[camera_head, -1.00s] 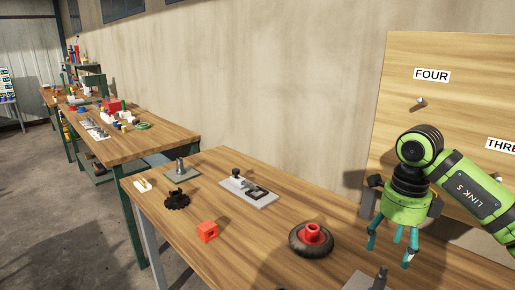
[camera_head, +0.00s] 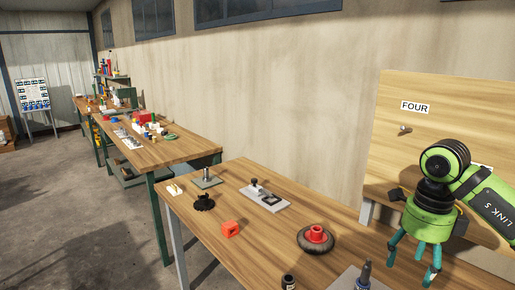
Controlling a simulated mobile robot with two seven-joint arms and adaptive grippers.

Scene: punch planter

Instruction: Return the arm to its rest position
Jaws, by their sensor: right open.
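My right arm, green and black, comes in from the right edge. My right gripper (camera_head: 414,258) points down with its teal fingers spread and nothing between them. It hangs above the right part of the near wooden table (camera_head: 245,262), in front of a wooden board (camera_head: 440,115) with a label reading FOUR. A dark wheel with a red hub (camera_head: 316,238) lies on the table to the gripper's left. My left gripper does not show.
A red cube (camera_head: 231,229), a black gear (camera_head: 204,202), a grey plate with a post (camera_head: 206,181) and a grey fixture (camera_head: 264,196) sit on the table. A dark-tipped post (camera_head: 364,273) stands near the gripper. A peg (camera_head: 404,130) sticks out of the board. More cluttered tables stand behind.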

